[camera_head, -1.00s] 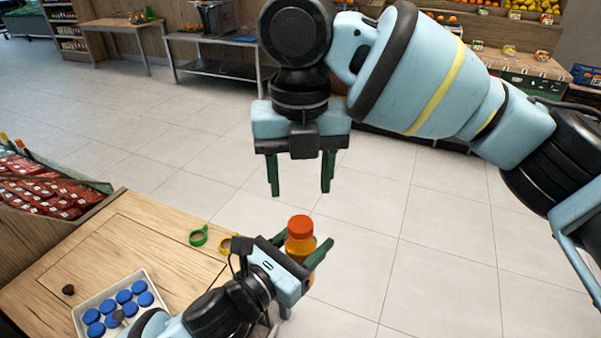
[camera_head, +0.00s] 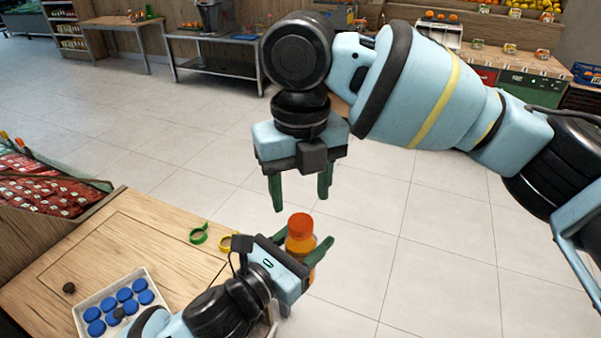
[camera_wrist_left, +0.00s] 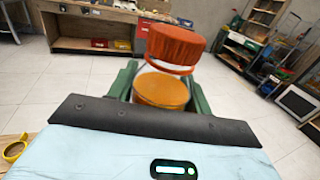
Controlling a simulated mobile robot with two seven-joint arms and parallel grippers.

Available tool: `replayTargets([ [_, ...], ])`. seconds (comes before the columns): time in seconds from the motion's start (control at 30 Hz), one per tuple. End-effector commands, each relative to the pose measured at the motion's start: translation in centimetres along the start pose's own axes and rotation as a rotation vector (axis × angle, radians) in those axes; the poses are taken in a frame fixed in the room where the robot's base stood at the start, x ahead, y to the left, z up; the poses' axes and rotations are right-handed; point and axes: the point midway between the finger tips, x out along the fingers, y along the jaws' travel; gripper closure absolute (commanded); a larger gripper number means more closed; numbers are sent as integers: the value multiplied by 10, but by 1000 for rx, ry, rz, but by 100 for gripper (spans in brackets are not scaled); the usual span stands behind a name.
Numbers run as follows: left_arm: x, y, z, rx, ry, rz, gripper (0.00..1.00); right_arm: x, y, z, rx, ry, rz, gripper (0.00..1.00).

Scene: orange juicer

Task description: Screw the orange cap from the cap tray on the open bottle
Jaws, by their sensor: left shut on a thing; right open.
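My left gripper (camera_head: 297,254) is shut on the orange-filled bottle (camera_head: 301,246) and holds it upright beyond the table's edge. An orange cap (camera_head: 300,224) is at the bottle's top. In the left wrist view the cap (camera_wrist_left: 175,47) looks tilted above the orange bottle body (camera_wrist_left: 160,90), with a pale band below it. I cannot tell how tightly it sits. My right gripper (camera_head: 300,194) is open and empty, fingers pointing down just above the cap, apart from it. The white cap tray (camera_head: 161,297) on the table holds several blue caps; my left arm hides part of it.
A green ring (camera_head: 199,235) and a yellow ring (camera_head: 224,243) lie near the wooden table's (camera_head: 130,235) right edge. A small dark round object (camera_head: 69,288) lies left of the tray. A crate of red packets (camera_head: 40,190) stands at the left. Open floor lies beyond.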

Motion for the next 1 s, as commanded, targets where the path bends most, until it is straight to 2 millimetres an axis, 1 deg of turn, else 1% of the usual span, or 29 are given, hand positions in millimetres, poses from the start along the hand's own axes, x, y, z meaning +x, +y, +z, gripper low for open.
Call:
replayTargets([
  [0.03, 0, 0, 1, 0, -3, 0, 100, 8, 0, 0, 0, 2, -1, 47],
  [0.1, 0, 0, 1, 0, -3, -1, 100, 19, 0, 0, 1, 1, -1, 47],
  [0.2, 0, 0, 1, 1, -3, -1, 100, 32, 0, 0, 0, 1, -1, 47],
  [0.33, 0, 0, 1, 1, -3, 0, 100, 45, 0, 0, 0, 0, -1, 47],
  [0.5, 0, 0, 1, 1, -3, -1, 100, 53, 0, 0, 1, -1, -1, 47],
  [0.77, 0, 0, 1, 1, -3, 0, 100, 54, 0, 0, 1, -1, -1, 47],
  [0.87, 0, 0, 1, 1, -3, 0, 100, 53, 0, 0, 1, -1, -1, 57],
  [1.0, 0, 0, 1, 1, -3, 0, 100, 53, 0, 0, 0, -1, -1, 76],
])
